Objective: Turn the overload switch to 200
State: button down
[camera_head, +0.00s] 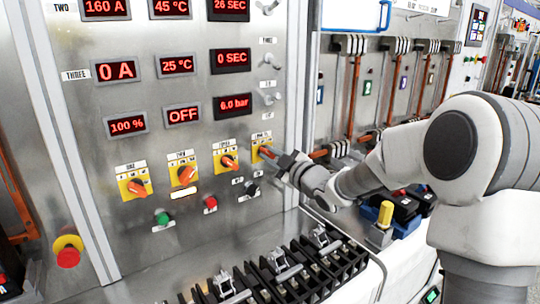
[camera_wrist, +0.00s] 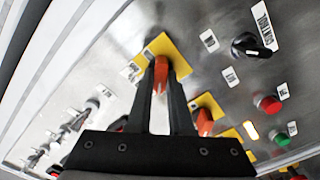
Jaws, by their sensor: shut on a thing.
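A row of orange rotary knobs on yellow plates runs along the lower steel panel. My gripper (camera_head: 276,155) reaches in from the right to the rightmost one, the knob on this yellow plate (camera_head: 257,157). In the wrist view my gripper (camera_wrist: 162,80) has its two black fingers on either side of this orange knob (camera_wrist: 161,68), shut on it. The yellow plate (camera_wrist: 164,46) shows behind the fingers. The labels above the knob are too small to read, so its setting and name cannot be told. The gripper partly hides the knob in the head view.
Three other orange knobs sit to its left, the closest here (camera_head: 228,162). A black knob (camera_head: 252,190), red button (camera_head: 210,204) and green button (camera_head: 163,217) lie below. Black terminal blocks (camera_head: 280,270) stand in front of the panel. Red displays (camera_head: 233,105) are above.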

jog(key=shift+m, duration=0.3)
jog(key=m+p, duration=0.1)
jog(key=m, duration=0.3)
jog(key=shift+r+m+p, duration=0.1)
jog(key=shift+m+p, duration=0.2)
jog(key=shift+p, duration=0.1)
jog(key=m+p, duration=0.2)
jog(key=m, duration=0.2)
jog(key=shift+d, duration=0.1)
jog(key=m+p, duration=0.2)
jog(key=m, duration=0.2)
jog(key=shift+w+d+m+p, duration=0.1)
jog(key=shift+m+p, duration=0.2)
jog(key=shift+m, duration=0.1)
jog(key=shift+m+p, duration=0.9)
jog(key=shift+m, duration=1)
jog(key=shift+f, duration=0.2)
jog(key=c, duration=0.8)
grip_release()
